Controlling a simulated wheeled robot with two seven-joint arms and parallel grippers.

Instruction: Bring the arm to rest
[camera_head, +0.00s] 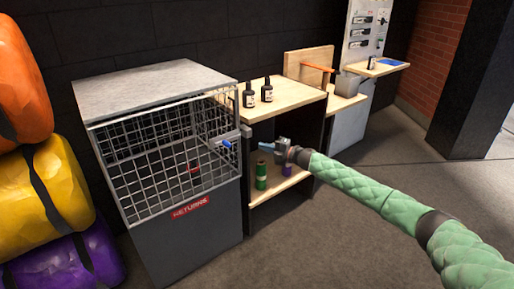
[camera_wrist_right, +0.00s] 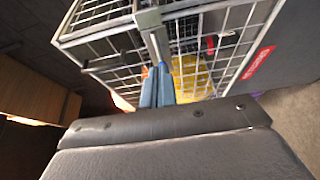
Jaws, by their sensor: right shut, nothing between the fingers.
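My right arm comes in from the right in a green padded sleeve. Its gripper (camera_head: 268,147) is shut and empty, in front of the wooden shelf unit and just right of the wire cage's blue-tipped latch (camera_head: 227,143). In the right wrist view, the closed blue-grey fingers (camera_wrist_right: 157,88) point toward the cage (camera_wrist_right: 110,50). I cannot tell whether they touch it. My left gripper is not in view.
The returns cage (camera_head: 150,160) holds a small red item (camera_head: 194,166). Two dark bottles (camera_head: 258,93) stand on the shelf top, with a green can (camera_head: 261,175) and a purple can (camera_head: 287,169) below. Stuffed rolls (camera_head: 50,195) stack at left. Floor at right is clear.

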